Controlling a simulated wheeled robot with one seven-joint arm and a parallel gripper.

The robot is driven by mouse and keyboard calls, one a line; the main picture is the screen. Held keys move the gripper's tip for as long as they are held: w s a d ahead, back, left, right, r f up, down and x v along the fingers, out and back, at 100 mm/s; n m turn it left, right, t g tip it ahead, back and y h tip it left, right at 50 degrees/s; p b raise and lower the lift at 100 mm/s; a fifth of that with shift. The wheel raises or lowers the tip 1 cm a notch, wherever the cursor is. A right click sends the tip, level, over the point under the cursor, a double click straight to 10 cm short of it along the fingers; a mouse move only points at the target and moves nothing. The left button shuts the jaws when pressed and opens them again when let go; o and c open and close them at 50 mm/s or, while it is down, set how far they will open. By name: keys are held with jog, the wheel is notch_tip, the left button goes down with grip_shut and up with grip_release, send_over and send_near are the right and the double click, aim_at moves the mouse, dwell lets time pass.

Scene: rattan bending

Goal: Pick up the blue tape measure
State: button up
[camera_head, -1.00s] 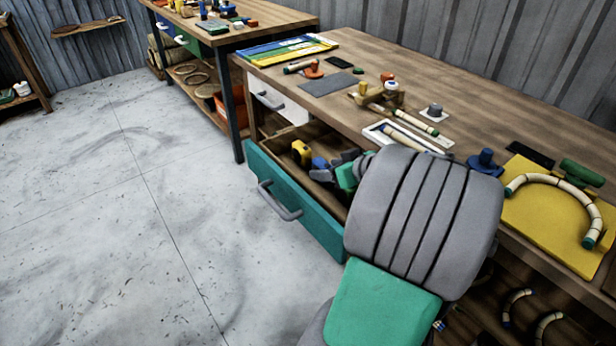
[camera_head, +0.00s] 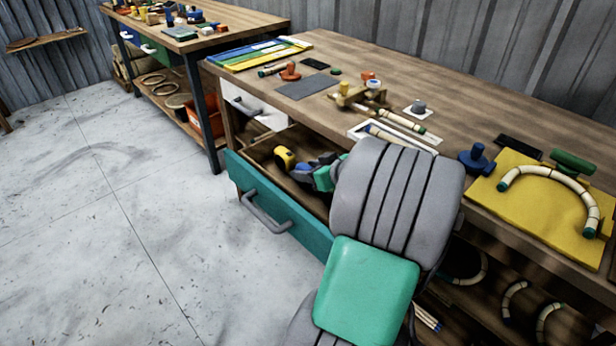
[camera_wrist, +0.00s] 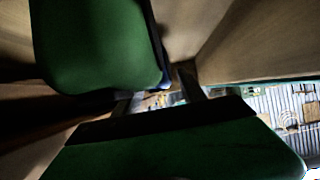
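In the head view a blue thing, probably the blue tape measure (camera_head: 307,170), lies in the open teal drawer (camera_head: 285,212). A yellow and black item (camera_head: 284,158) sits just left of it. My gripper reaches into the drawer from the right. Its green part (camera_head: 325,178) is close to the blue thing; whether they touch I cannot tell. My grey forearm hides the drawer's right part. In the wrist view two dark fingers of my gripper (camera_wrist: 158,96) stand apart, with a bright background between them. No tape measure is clear there.
The wooden bench top (camera_head: 330,50) overhangs the drawer. On it are a yellow board (camera_head: 520,215) with a bent rattan piece, a blue knobbed item (camera_head: 477,158) and a white tray (camera_head: 360,133). The floor (camera_head: 110,240) is clear.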

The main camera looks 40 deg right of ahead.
grip_shut()
dwell(0.3)
jog(key=shift+r, duration=0.2)
